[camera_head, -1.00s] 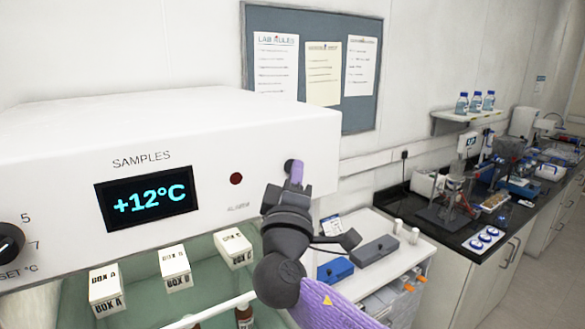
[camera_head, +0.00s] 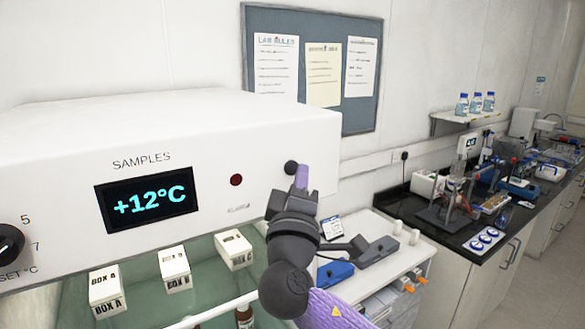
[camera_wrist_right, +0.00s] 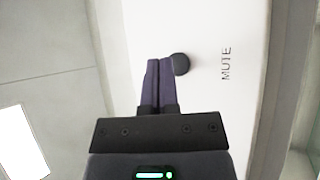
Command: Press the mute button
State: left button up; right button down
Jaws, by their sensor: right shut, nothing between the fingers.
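The mute button (camera_head: 291,168) is a dark round knob on the white front panel (camera_head: 215,205) of the sample fridge, near its right end. In the right wrist view the button (camera_wrist_right: 182,64) sits beside the fingertips, left of the printed word MUTE (camera_wrist_right: 227,63). My right gripper (camera_head: 301,176) has purple fingers, shut and empty. Its tips (camera_wrist_right: 158,66) are just to the right of the button in the head view; whether they touch it I cannot tell. My left gripper is not in view.
The display (camera_head: 147,200) reads +12°C, with a dark red lamp (camera_head: 236,180) to its right. Boxes (camera_head: 174,268) and bottles stand in the compartment below. A white cart (camera_head: 385,225) with blue and grey boxes stands right of the fridge.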

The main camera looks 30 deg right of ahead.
jog(key=shift+s, duration=0.1)
jog(key=shift+s+d, duration=0.2)
jog(key=shift+s, duration=2.2)
